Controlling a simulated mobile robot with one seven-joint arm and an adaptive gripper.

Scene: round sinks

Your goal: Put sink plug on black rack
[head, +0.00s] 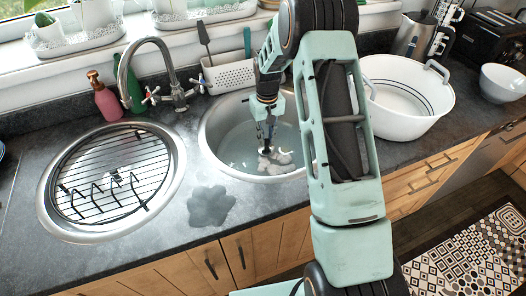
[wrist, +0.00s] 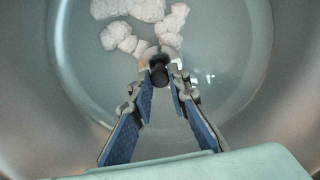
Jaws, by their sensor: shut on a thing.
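The sink plug (wrist: 158,72) shows in the wrist view as a black knob with a pale round base partly behind it. My gripper (wrist: 161,92) has its blue-padded fingers closed on the knob. In the head view my gripper (head: 266,143) reaches down inside the right round sink (head: 212,150), near the white foam. I cannot make out the plug there, nor tell whether it touches the sink bottom. The black rack (head: 105,193), with upright prongs, lies in the left round sink (head: 48,205), to the left of my gripper.
White foam (wrist: 130,12) lies in the right sink. A tap (head: 165,85) stands behind and between the sinks, with pink (head: 106,100) and green bottles to its left. A dark wet patch (head: 210,205) marks the counter. A white tub (head: 405,105) stands at right.

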